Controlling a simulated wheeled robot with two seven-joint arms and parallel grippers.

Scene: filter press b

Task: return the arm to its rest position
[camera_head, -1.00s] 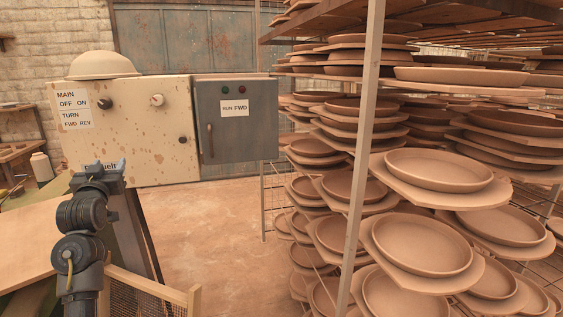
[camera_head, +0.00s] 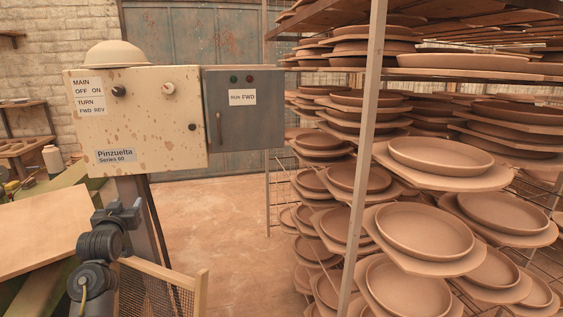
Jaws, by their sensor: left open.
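My left arm comes in at the bottom left, and its gripper (camera_head: 117,212) is open and empty. It hangs below the cream control box (camera_head: 150,135), apart from it, in front of the box's dark stand. The box has a MAIN OFF ON knob (camera_head: 118,91), a TURN FWD REV knob (camera_head: 168,88) and a Pinzuelta label (camera_head: 115,155). A grey panel (camera_head: 243,110) with a handle and two small lights joins its right side. My right gripper is not in view.
A tall rack (camera_head: 363,150) full of clay plates on boards fills the right side. A wooden board (camera_head: 40,232) lies at the left, and a wood-framed mesh panel (camera_head: 150,290) stands by my arm. The floor (camera_head: 220,215) between stand and rack is clear. A hat (camera_head: 117,53) lies on the box.

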